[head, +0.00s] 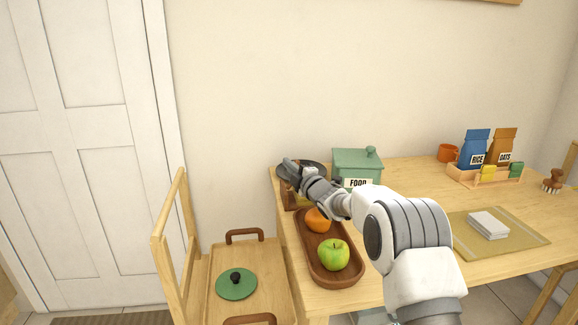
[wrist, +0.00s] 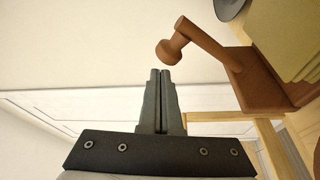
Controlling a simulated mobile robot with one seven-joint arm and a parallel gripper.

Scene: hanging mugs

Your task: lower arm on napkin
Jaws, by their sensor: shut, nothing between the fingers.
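In the wrist view a brown wooden holder (wrist: 258,88) carries pale yellow napkins (wrist: 285,45). Its brown arm (wrist: 203,42) stands out from the holder, off the napkins, with a rounded knob (wrist: 170,51) at its free end. My gripper (wrist: 160,72) is shut and empty, its fingertips close to the knob in the picture; I cannot tell whether they touch. In the head view my gripper (head: 288,164) is over the table's left back corner, and it and my arm hide most of the holder.
A brown tray (head: 347,283) with an orange (head: 318,220) and a green apple (head: 333,254) lies in front. A green food box (head: 357,161) stands right of my gripper. A chair (head: 170,235) is at left. White napkins (head: 489,224) lie on a mat (head: 527,241) at right.

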